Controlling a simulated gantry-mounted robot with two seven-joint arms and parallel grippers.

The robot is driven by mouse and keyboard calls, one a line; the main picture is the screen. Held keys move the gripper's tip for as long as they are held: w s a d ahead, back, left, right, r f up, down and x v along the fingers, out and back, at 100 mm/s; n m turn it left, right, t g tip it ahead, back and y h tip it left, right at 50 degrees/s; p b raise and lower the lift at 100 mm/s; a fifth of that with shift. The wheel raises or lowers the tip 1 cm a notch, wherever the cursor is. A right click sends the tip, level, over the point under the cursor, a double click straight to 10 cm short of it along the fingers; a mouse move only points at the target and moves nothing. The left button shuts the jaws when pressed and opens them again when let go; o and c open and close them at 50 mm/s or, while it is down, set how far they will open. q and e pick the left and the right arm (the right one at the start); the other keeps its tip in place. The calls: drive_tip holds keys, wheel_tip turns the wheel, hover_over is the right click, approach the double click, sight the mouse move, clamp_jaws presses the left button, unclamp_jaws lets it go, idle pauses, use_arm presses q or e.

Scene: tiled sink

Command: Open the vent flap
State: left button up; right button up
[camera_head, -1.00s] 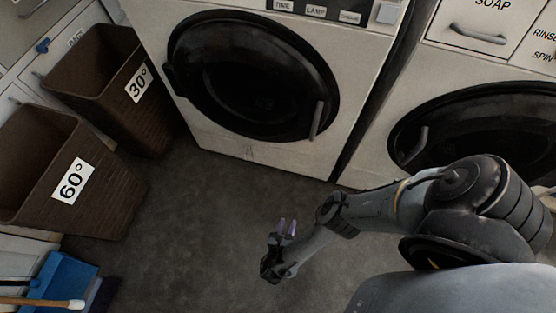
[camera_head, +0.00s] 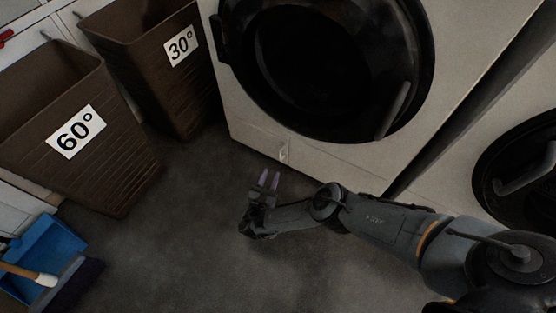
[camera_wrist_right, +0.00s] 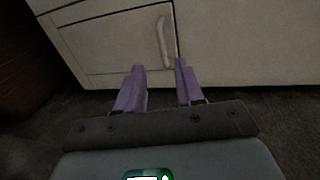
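The vent flap (camera_head: 262,143) is a low rectangular panel at the bottom left of the white washing machine's front, with a small pale upright handle (camera_head: 283,152) near its right edge. The flap looks closed. In the right wrist view the flap (camera_wrist_right: 108,45) fills the upper left, and its handle (camera_wrist_right: 164,41) stands just beyond the fingers. My right gripper (camera_head: 269,180) is open and empty, its purple fingers pointing at the flap, a short way from the handle. The right gripper (camera_wrist_right: 160,88) also shows apart from the handle. My left gripper is not in view.
The washer's round black door (camera_head: 335,60) is above the flap. Brown baskets marked 60° (camera_head: 80,140) and 30° (camera_head: 160,75) stand at left. A blue dustpan (camera_head: 45,255) lies at lower left. The grey floor between is clear. A second machine (camera_head: 510,180) stands at right.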

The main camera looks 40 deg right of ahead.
sight(280, 155)
drive_tip(key=b+x, duration=0.3)
drive_tip(key=x, duration=0.5)
drive_tip(key=shift+s+f, duration=0.15)
drive_tip(key=shift+b+x, duration=0.35)
drive_tip(key=shift+x, duration=0.45)
drive_tip(key=c, duration=0.6)
clamp_jaws()
